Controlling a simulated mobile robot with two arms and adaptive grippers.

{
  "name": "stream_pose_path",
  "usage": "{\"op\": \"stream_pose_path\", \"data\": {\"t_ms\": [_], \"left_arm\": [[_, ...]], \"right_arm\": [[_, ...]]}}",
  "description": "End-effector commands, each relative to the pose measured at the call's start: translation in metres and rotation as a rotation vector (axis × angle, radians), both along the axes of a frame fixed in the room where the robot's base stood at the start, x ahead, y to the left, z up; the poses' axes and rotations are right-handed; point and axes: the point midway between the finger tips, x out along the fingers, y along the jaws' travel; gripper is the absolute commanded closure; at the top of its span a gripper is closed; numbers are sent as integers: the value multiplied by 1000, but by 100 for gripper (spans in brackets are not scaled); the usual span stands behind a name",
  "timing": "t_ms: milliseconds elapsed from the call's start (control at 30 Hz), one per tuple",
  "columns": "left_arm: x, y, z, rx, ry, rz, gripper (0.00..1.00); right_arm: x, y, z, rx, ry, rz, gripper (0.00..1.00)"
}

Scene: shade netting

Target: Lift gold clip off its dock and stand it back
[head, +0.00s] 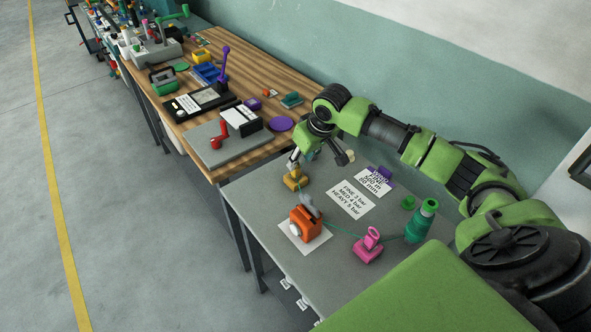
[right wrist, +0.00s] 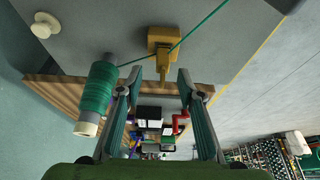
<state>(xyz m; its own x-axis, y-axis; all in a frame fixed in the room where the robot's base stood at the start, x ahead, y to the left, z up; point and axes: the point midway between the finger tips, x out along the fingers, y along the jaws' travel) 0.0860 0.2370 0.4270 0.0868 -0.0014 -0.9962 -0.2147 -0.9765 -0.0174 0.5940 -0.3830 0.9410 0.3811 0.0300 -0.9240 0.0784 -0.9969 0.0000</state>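The gold clip (head: 295,179) stands near the far left corner of the grey table, and it also shows in the right wrist view (right wrist: 161,38). A green line runs across or through it. My right gripper (head: 295,160) is at the clip's upper part. In the right wrist view my right gripper (right wrist: 160,74) is open, with the clip's narrow end between or just beyond its fingertips. I see no clear contact. I cannot make out the dock apart from the gold base. My left gripper is out of view.
An orange device (head: 305,222) on a white sheet, a pink clip (head: 369,246) and a green bottle-like spool (head: 421,222) stand nearby. A green-wound spool (right wrist: 98,88) sits beside the gripper. A printed card (head: 351,199) lies flat. The wooden bench (head: 240,70) beyond is crowded.

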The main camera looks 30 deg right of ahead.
Motion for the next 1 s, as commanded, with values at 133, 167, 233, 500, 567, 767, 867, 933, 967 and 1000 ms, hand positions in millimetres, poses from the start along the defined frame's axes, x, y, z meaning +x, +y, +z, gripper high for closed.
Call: {"op": "stream_pose_path", "data": {"t_ms": [133,167,233,500,567,767,867,933,967,1000], "left_arm": [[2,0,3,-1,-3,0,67],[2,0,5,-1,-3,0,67],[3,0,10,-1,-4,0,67],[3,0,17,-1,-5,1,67],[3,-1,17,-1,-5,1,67],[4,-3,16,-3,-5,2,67],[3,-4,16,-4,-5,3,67],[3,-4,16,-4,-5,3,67],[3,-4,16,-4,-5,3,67],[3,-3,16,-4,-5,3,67]], "right_arm": [[3,1,-8,1,2,-1,65],[4,2,-10,1,2,-1,65],[7,4,-19,0,4,-1,65],[19,6,-51,-1,1,0,65],[19,6,-53,-1,0,0,65],[20,6,-53,-1,-1,1,65],[20,6,-53,-1,0,1,89],[20,6,-53,-1,0,1,100],[20,6,-53,-1,0,1,100],[20,6,-53,-1,0,0,100]]}}
